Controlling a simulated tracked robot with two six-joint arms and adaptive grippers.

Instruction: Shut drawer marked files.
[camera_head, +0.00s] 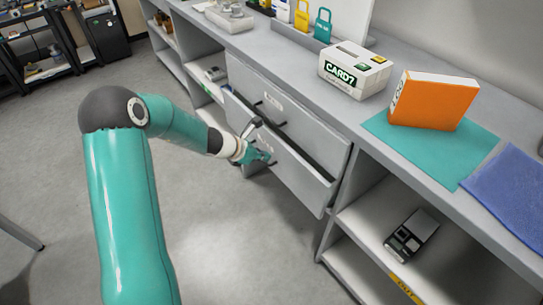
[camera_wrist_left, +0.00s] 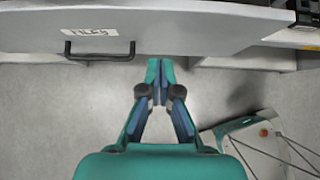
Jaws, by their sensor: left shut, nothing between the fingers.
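The drawer marked FILES (camera_head: 300,178) is the lower of two grey drawers in the counter. It stands partly out, with a dark gap behind the top of its front. In the left wrist view its front (camera_wrist_left: 200,30) spans the top, with a white FILES label (camera_wrist_left: 90,32) and a black bar handle (camera_wrist_left: 98,55). My left gripper (camera_head: 268,157) is at the drawer front. In the wrist view its fingers (camera_wrist_left: 160,70) are together and empty, near the front's edge, right of the handle. I cannot tell whether they touch. My right gripper is not in view.
The upper drawer (camera_head: 305,122) sits above. The counter holds a white CARD7 box (camera_head: 354,72), an orange box (camera_head: 433,98) and a teal mat (camera_head: 390,135). Open shelves flank the drawers; a small device (camera_head: 411,235) lies on the right one. The floor (camera_head: 235,220) in front is clear.

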